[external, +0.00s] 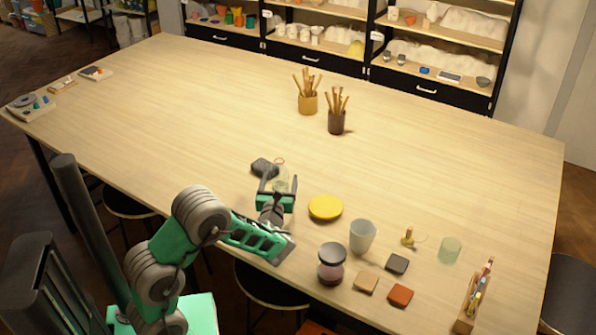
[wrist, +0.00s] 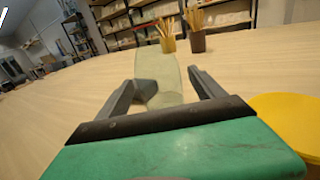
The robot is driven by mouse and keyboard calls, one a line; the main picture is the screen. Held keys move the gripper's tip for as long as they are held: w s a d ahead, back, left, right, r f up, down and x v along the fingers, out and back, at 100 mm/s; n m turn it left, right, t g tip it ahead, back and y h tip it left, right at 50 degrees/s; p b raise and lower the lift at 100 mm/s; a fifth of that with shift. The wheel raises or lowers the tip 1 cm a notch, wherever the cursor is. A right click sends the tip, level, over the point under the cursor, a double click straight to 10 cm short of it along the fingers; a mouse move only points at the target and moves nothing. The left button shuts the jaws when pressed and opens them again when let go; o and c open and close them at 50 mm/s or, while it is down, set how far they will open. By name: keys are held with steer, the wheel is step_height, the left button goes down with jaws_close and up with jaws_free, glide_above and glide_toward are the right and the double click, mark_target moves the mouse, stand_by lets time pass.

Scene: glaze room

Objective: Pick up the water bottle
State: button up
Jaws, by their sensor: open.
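The water bottle (wrist: 157,68) is a clear, pale green upright shape in the wrist view, ahead of my palm and between my fingers. A red line shows near its top. In the external view the bottle (external: 283,181) is faint and partly hidden by my gripper. My gripper (wrist: 168,83) is open, with its fingers either side of the bottle. The left fingertip overlaps the bottle's outline; I cannot tell whether it touches. In the external view my gripper (external: 276,178) is low over the table's near side.
A yellow disc (external: 325,207) lies close to the right of my gripper. A pale cup (external: 362,236), a pinkish jar (external: 331,264) and small tiles stand further right. Two tool pots (external: 307,104) (external: 336,121) stand farther back.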

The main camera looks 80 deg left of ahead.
steer(key=shift+w+a, duration=0.1)
steer(key=shift+a, duration=0.3)
steer(key=shift+c, duration=0.6)
steer(key=c, duration=1.5)
steer(key=shift+c, duration=0.3)
steer(key=shift+r, duration=0.2)
steer(key=shift+r, duration=0.55)
steer(key=s+d+r+p, duration=0.1)
steer(key=s+d+r, duration=0.8)
steer(key=d+r, duration=0.1)
steer(key=shift+s+r+p, duration=0.3)
steer(key=shift+r, duration=0.5)
